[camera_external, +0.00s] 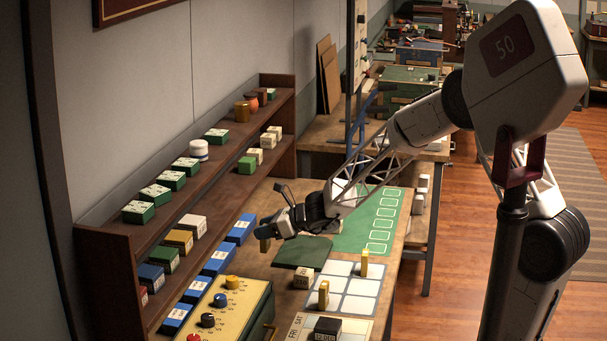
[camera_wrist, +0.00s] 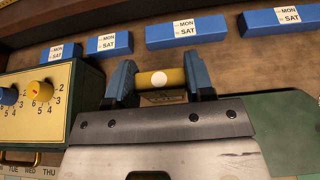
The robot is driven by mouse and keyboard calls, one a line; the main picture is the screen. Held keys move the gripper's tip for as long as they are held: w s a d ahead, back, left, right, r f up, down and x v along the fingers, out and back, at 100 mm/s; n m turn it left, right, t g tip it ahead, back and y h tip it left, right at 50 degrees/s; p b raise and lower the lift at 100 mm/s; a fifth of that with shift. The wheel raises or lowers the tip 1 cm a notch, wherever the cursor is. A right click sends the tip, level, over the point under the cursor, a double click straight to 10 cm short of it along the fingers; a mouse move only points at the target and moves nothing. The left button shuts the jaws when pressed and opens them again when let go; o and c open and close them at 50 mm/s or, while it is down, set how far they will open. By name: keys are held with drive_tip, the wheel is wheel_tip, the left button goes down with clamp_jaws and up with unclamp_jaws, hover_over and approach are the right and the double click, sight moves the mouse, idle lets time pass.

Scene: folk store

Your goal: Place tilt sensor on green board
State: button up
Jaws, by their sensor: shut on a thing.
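My gripper (camera_external: 265,232) has blue fingers and is shut on a yellow piece with a white round spot (camera_wrist: 160,78), held crosswise between the fingertips in the wrist view. In the external view the held piece (camera_external: 265,244) is small and hangs at the fingertips, above the table's left part. I cannot read any name on it, so I cannot confirm that it is the tilt sensor. A dark green square board (camera_external: 302,252) lies right of the gripper, bare where visible. A green surface also shows at the right in the wrist view (camera_wrist: 288,130). A brighter green mat with white outlines (camera_external: 370,222) lies behind.
A yellow dial box (camera_external: 228,305) stands front left. Blue MON/SAT blocks (camera_external: 219,261) line the shelf's foot. A white grid (camera_external: 347,290) holds two yellow posts (camera_external: 364,263). Shelves rise at left.

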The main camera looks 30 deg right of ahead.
drive_tip(key=s+d+f, duration=0.1)
drive_tip(key=s+d, duration=0.3)
drive_tip(key=d, duration=0.5)
drive_tip(key=s+d+f, duration=0.2)
drive_tip(key=s+d, duration=0.2)
drive_tip(key=d, duration=0.5)
drive_tip(key=shift+s+d, duration=0.35)
hover_over(305, 250)
drive_tip(key=shift+s+f, duration=0.4)
drive_tip(key=shift+f, duration=0.25)
drive_tip(key=shift+w+f, duration=0.25)
drive_tip(key=shift+f, duration=0.7)
drive_tip(key=shift+w+f, duration=0.2)
drive_tip(key=shift+f, duration=0.7)
